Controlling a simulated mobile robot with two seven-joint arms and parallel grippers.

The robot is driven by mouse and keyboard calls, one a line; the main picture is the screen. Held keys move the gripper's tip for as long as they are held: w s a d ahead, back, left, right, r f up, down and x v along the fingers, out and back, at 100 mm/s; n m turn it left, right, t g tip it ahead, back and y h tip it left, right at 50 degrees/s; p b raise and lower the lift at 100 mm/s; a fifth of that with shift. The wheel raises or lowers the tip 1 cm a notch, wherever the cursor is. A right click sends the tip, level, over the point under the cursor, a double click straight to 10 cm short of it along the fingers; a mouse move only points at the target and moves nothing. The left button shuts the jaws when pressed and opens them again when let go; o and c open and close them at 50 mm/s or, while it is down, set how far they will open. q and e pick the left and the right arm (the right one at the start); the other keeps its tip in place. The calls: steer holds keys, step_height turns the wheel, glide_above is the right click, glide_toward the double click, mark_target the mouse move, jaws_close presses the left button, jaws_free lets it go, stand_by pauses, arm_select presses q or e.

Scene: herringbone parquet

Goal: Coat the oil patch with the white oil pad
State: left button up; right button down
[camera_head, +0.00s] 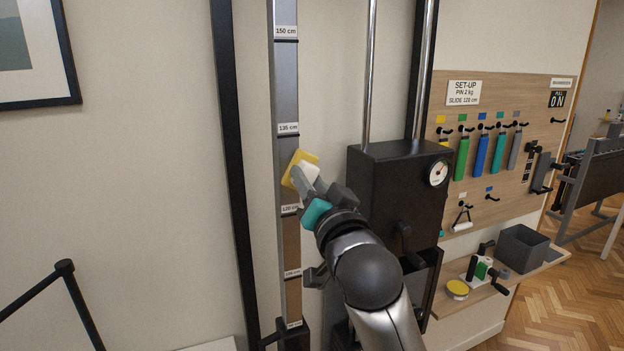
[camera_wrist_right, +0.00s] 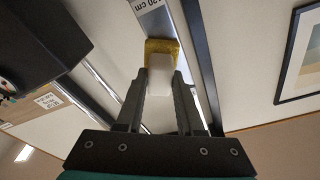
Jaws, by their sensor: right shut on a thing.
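The upright metal rail (camera_head: 286,85) carries height labels, with 150 cm and 135 cm readable. Its lower stretch (camera_head: 291,245) looks brownish; I cannot tell the exact edges of an oil patch. My right gripper (camera_head: 312,190) is shut on the white oil pad (camera_head: 306,172), a white block with a yellow face. The pad is at the rail between the 135 cm label and the label below it. In the right wrist view the pad (camera_wrist_right: 160,68) sits between the fingers (camera_wrist_right: 160,95), its yellow end towards the rail; contact is unclear. The left gripper is out of view.
A black box with a dial (camera_head: 395,200) stands right of the rail. A dark post (camera_head: 232,180) stands to its left. A pegboard (camera_head: 500,130) holds several coloured tools. A shelf (camera_head: 535,266) carries a grey bin (camera_head: 522,248) and a yellow-topped tin (camera_head: 457,289).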

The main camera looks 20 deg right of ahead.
steer(key=shift+a, duration=1.8)
steer(key=r+p, duration=0.1)
steer(key=p, duration=0.1)
steer(key=shift+s+r+p, duration=0.1)
steer(key=shift+r+p, duration=0.2)
steer(key=shift+r, duration=0.1)
steer(key=shift+d+p, duration=0.6)
steer(key=shift+d, duration=1.45)
steer(key=shift+f, duration=0.1)
steer(key=shift+s, duration=0.35)
steer(key=s+p, duration=0.1)
steer(key=s, duration=0.4)
steer(key=shift+d, duration=0.1)
